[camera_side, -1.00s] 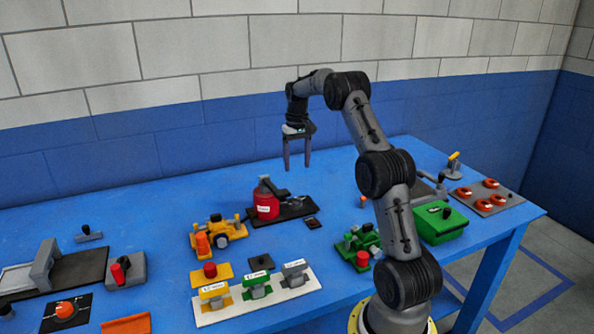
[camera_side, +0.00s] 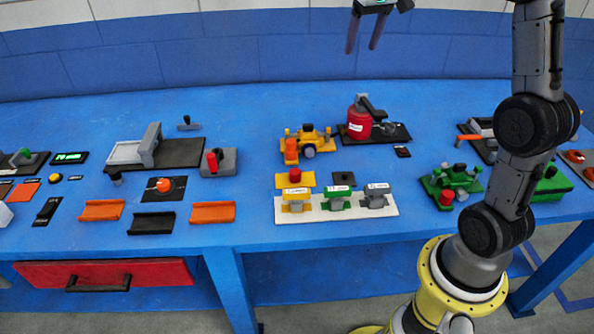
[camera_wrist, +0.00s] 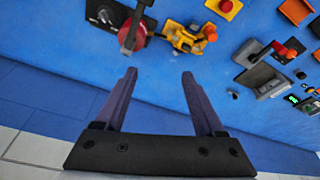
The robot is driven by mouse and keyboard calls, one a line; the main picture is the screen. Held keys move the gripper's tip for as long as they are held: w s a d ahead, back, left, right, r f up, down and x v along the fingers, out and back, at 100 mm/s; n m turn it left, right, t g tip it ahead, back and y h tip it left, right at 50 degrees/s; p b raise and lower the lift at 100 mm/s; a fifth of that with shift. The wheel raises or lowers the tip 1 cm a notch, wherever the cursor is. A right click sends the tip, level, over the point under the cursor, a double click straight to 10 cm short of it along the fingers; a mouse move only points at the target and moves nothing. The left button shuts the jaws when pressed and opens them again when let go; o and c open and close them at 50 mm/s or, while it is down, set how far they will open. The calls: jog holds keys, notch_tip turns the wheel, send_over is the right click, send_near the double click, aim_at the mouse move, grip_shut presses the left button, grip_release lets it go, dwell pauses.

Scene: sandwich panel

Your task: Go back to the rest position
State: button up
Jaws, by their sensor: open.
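My gripper (camera_side: 366,33) is open and empty at the top of the side view, raised well above the far part of the blue table. Its two dark fingers point down and touch nothing; the upper part of the wrist is cut off by the picture's edge. In the wrist view the gripper (camera_wrist: 160,88) shows two spread fingers with only the table and wall behind them. The red round device (camera_side: 358,123) stands on a black plate below and apart from my gripper.
A yellow device (camera_side: 307,144), a white panel (camera_side: 350,212) with several coloured blocks, a green device (camera_side: 452,183) and a grey sliding fixture (camera_side: 140,150) stand on the blue table (camera_side: 240,110). A red drawer (camera_side: 105,273) is under the front edge. The space around my gripper is free.

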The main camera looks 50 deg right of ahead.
jog(key=s+a+r+n+t, duration=0.1)
jog(key=s+a+r+n, duration=0.1)
jog(key=s+a, duration=0.6)
jog(key=s+a+r+n+t, duration=0.2)
jog(key=s+a, duration=0.3)
jog(key=a, duration=0.4)
jog(key=s+a+f+n+y, duration=0.1)
jog(key=s+a+f, duration=0.3)
jog(key=s+f, duration=0.6)
jog(key=shift+s+a+f, duration=0.2)
jog(key=shift+s, duration=0.4)
